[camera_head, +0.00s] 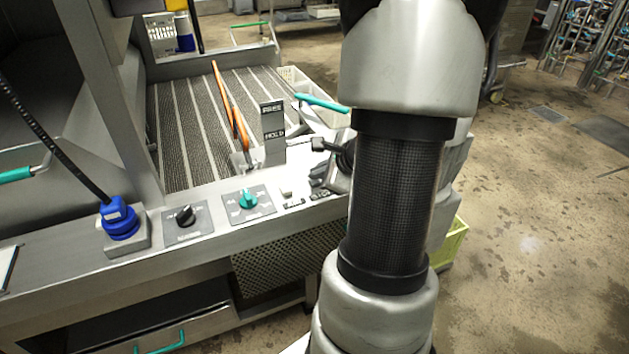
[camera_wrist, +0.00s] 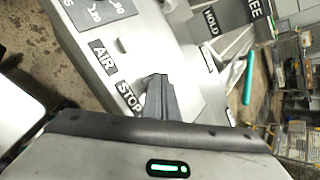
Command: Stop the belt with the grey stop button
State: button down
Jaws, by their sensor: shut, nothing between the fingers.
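The control panel (camera_head: 222,225) runs along the front of the belt. Its STOP label (camera_head: 320,195) also shows in the wrist view (camera_wrist: 129,98), next to the AIR label (camera_wrist: 104,57). My gripper (camera_wrist: 158,80) is shut and empty, with its dark fingertips just beside the STOP label. In the head view my gripper (camera_head: 317,182) is low over the right end of the panel.
A small pale button (camera_head: 286,191) sits by the AIR label. A teal knob (camera_head: 247,198), a black knob (camera_head: 185,215) and a blue plug (camera_head: 119,218) are further left.

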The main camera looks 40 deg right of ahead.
jog(key=shift+f, duration=0.25)
jog(key=shift+r, duration=0.15)
dwell(0.4)
jog(key=shift+r+p, duration=0.45)
jog(key=shift+r, duration=0.35)
notch_tip(320, 180, up, 5)
jog(key=p, duration=0.3)
jog(key=shift+p, duration=0.4)
dwell(0.4)
